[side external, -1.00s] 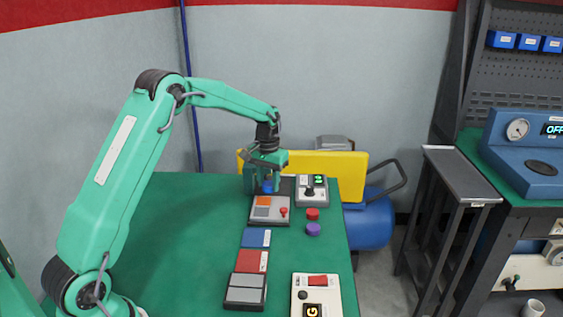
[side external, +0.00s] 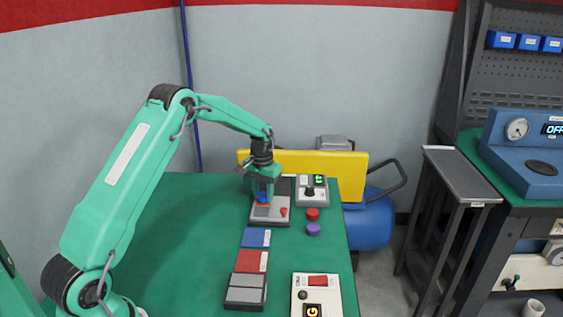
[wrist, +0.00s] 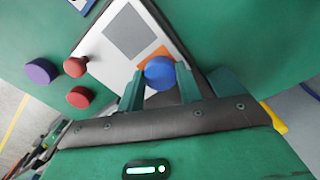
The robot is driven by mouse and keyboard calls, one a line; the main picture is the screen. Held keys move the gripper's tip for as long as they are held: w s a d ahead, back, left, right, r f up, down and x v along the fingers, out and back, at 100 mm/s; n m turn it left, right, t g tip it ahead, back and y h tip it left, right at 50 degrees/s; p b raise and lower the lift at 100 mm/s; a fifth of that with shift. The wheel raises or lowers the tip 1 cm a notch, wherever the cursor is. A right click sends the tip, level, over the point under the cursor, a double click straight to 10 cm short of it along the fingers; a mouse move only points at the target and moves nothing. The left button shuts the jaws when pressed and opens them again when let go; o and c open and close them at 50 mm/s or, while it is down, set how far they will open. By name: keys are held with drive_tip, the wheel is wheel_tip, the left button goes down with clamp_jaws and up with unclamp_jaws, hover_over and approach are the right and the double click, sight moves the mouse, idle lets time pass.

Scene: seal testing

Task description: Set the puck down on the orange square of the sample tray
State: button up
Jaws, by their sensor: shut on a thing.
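The blue puck (side external: 262,197) is held between the two fingers of my gripper (side external: 263,190). In the wrist view the puck (wrist: 160,72) sits between the fingertips of my gripper (wrist: 160,84). The orange square (wrist: 148,60) shows partly behind the puck there, and the rest is hidden by puck and fingers. In the side view a strip of orange shows just below the puck. The sample tray (side external: 268,218) has a grey square (wrist: 125,35) and a red knob (side external: 283,211). I cannot tell whether the puck touches the tray.
A red puck (side external: 313,214) and a purple puck (side external: 313,229) lie right of the tray. A control box (side external: 311,195) with a green display stands beside the tray. The green table is clear at left.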

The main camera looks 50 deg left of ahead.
sight(263, 195)
drive_tip(key=shift+f, duration=0.2)
drive_tip(key=o, duration=1)
drive_tip(key=shift+r, duration=6.15)
